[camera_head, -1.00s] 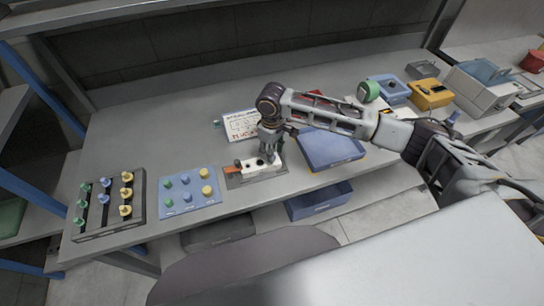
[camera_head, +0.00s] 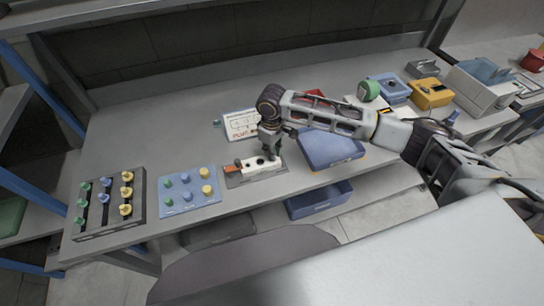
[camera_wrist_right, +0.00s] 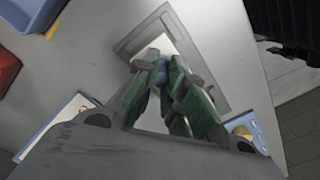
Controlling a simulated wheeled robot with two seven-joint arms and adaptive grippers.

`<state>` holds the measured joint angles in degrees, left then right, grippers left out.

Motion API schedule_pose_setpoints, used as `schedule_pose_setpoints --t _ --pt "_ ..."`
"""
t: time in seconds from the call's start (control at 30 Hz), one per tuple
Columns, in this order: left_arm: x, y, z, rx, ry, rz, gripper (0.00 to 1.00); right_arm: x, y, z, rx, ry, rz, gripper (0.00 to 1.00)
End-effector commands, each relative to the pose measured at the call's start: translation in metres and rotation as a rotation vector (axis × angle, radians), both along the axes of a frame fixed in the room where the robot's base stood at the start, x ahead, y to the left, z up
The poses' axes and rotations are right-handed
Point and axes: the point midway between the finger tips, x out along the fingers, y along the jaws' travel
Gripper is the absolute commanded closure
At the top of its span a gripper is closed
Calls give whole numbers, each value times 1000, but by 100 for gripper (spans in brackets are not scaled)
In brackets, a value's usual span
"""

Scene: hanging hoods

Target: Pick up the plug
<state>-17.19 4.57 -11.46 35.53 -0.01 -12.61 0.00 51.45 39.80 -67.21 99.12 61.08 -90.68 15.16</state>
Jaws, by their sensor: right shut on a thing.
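My right gripper (camera_head: 270,153) points down at the white socket block (camera_head: 261,168) on its grey base plate (camera_head: 232,182). In the right wrist view my right gripper (camera_wrist_right: 160,75) has its green-lined fingers closed together at the tips on a small bluish piece, the plug (camera_wrist_right: 159,61). The fingers hide most of the plug, and I cannot tell whether it is seated in the block or just above it. An orange-red part (camera_head: 233,169) sits at the left end of the block. My left gripper is not in view.
A blue board (camera_head: 190,190) with several coloured pegs and a dark rack (camera_head: 110,205) with more pegs lie to the left. A blue bin (camera_head: 332,150) stands to the right, and another blue bin (camera_head: 320,202) is below the table edge.

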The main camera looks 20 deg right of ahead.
Motion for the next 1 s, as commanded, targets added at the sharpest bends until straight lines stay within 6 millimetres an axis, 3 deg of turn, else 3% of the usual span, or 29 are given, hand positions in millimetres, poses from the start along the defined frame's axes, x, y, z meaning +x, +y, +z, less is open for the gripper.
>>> schedule_pose_setpoints --t 0.47,1.0 --pt "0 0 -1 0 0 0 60 0 0 11 1 -1 0 100" --pt "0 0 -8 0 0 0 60 1 1 83 1 -2 0 100"
